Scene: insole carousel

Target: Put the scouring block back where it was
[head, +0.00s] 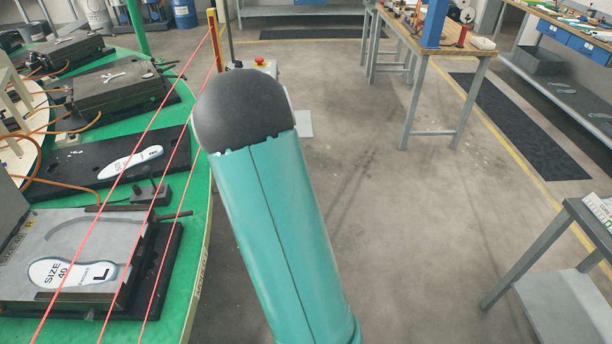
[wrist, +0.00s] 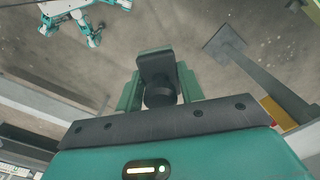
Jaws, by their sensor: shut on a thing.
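In the wrist view my gripper (wrist: 160,84) is shut on a dark block, which I take to be the scouring block (wrist: 155,66). The block sits between the two green fingers, with a dark round part showing below its flat face. The block appears clear of any surface in this view. In the head view my teal arm fills the middle, and neither my gripper nor the block shows there. I cannot tell from these frames where the block's former place is.
The green carousel (head: 199,240) stands at left, with a mould marked size 40 (head: 128,235), a white insole (head: 130,162) and red lines across its edge. Workbenches (head: 445,64) stand at the back right, and a grey table (head: 566,230) at right. Open floor lies between. A grey post (wrist: 258,74) shows in the wrist view.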

